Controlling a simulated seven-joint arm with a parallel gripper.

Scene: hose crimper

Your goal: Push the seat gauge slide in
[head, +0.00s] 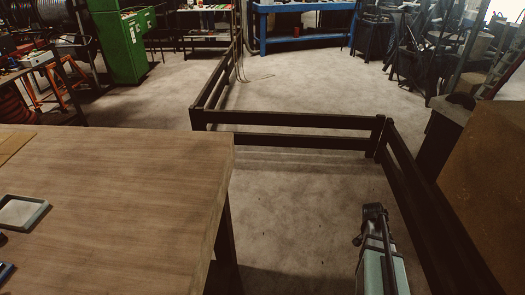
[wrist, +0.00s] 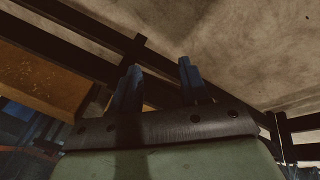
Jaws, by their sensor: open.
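I cannot make out the seat gauge slide or the crimper in either view. My gripper (wrist: 160,78) shows in the wrist view with its two dark blue fingers standing well apart. Nothing is between them. Floor and dark rails lie beyond the fingertips, so my gripper is away from the table top. A grey-green and dark part at the bottom right of the head view looks like my arm. It stands over the floor to the right of the table.
A wooden table (head: 120,185) fills the lower left. A shallow grey-rimmed tray (head: 22,213) lies at its left, with a blue item (head: 5,271) cut off by the frame edge. Dark rails (head: 290,122) enclose the floor behind and right. A brown box (head: 490,175) stands beyond them.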

